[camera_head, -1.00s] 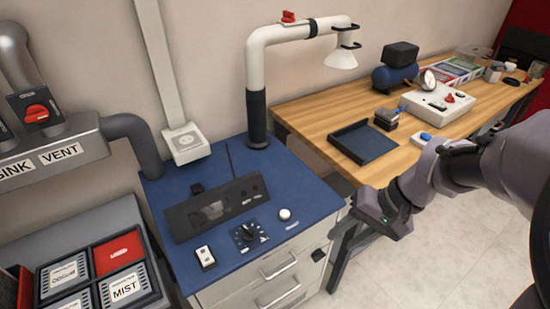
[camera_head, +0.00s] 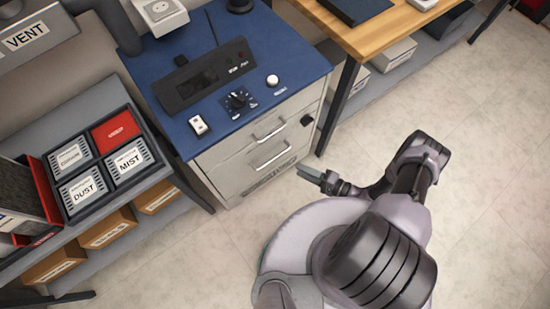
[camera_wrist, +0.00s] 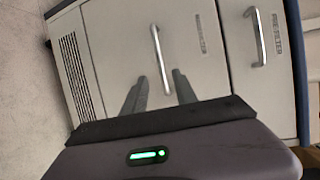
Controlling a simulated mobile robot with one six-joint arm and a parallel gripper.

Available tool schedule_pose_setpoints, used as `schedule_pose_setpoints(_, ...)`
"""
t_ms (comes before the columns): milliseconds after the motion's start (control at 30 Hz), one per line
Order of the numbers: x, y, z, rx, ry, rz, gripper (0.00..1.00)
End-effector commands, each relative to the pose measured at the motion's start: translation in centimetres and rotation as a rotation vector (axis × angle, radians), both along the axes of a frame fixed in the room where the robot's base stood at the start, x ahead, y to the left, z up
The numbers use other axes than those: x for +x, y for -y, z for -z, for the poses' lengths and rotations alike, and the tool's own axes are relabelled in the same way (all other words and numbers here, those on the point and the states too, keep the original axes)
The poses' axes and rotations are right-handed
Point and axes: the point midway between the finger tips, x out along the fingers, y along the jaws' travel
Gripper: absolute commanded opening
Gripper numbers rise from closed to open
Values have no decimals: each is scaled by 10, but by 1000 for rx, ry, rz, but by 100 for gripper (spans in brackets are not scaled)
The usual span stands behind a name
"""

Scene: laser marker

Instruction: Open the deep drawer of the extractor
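The extractor (camera_head: 240,110) is a light grey cabinet with a blue top at centre-left in the head view. Its front has two drawers with bar handles, both looking shut. The deep drawer is the lower, taller one, and its handle (camera_head: 273,156) also shows in the wrist view (camera_wrist: 160,58), where the cabinet appears turned on its side. The shallow upper drawer's handle (camera_head: 268,131) is above it. My gripper (camera_head: 308,176) is in front of the cabinet, to the right of the lower handle. In the wrist view my gripper (camera_wrist: 159,86) is open, its two fingers pointing at the deep drawer's handle with nothing held.
A wooden workbench (camera_head: 385,35) with dark legs stands to the right. A shelf (camera_head: 100,98) with labelled filter boxes is on the left. A dark latch (camera_head: 307,120) sits at the cabinet's front right. The floor (camera_head: 480,180) to the right is clear.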

Motion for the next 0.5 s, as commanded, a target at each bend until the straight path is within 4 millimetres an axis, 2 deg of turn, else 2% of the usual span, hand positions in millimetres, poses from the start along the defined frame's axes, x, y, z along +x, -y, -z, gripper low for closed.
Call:
schedule_pose_setpoints(33,6,-14,7,-1,-1,-9,34)
schedule_pose_setpoints(200,32,-58,17,-1,-1,-11,34)
schedule_pose_setpoints(333,47,-82,21,-1,0,-8,34)
schedule_pose_setpoints(500,59,-100,23,-1,-1,-5,34)
